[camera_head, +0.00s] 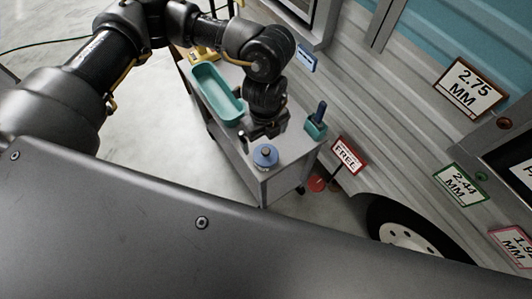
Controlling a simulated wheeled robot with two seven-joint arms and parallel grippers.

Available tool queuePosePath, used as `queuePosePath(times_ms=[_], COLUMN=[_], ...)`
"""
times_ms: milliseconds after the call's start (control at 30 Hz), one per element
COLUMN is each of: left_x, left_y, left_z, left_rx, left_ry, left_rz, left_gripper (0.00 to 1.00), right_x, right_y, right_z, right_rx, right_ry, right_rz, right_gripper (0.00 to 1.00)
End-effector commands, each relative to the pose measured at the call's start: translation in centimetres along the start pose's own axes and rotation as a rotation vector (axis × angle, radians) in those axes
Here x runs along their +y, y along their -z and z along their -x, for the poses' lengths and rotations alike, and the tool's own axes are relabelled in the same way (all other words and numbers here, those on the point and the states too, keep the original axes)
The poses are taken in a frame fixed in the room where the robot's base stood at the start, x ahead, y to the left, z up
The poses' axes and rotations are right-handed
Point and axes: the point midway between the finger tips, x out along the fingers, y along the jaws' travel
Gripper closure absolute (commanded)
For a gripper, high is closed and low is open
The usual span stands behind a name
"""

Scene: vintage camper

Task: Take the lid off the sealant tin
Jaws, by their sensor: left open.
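A small round blue tin (265,160), which looks like the sealant tin, stands on the near end of a grey cart top (288,150). A lid with a darker knob in its middle appears to be on it. My left gripper (262,132) points down at the cart just behind the tin in the picture. It is open, with nothing visible between its fingers. I see a small gap between gripper and tin, but cannot tell their heights. My right gripper is not in view.
A long teal tray (203,72) lies on the cart left of my gripper, with a yellow object (203,54) behind it. A teal holder (315,130) with a dark blue upright item stands to the right. The camper wall (365,110) and wheel (400,235) are close on the right.

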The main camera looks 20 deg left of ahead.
Motion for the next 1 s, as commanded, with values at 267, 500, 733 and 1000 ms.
queuePosePath(times_ms=[267,500,733,1000], left_x=[0.0,-0.1,-0.3,-0.7], left_y=[0.1,0.1,-0.2,-0.5], left_z=[-4.2,-5.5,-7.5,-10.6], left_rx=[0.006,0.004,0.006,0.005], left_ry=[-0.002,0.002,-0.002,0.001], left_rz=[0.002,0.0,0.004,0.0], left_gripper=[0.0,0.0,0.0,0.0], right_x=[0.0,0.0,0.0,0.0], right_y=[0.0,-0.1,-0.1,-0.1], right_z=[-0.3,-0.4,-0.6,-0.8], right_rx=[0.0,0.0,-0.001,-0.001], right_ry=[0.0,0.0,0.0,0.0], right_rz=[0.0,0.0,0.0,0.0], right_gripper=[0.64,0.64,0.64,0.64])
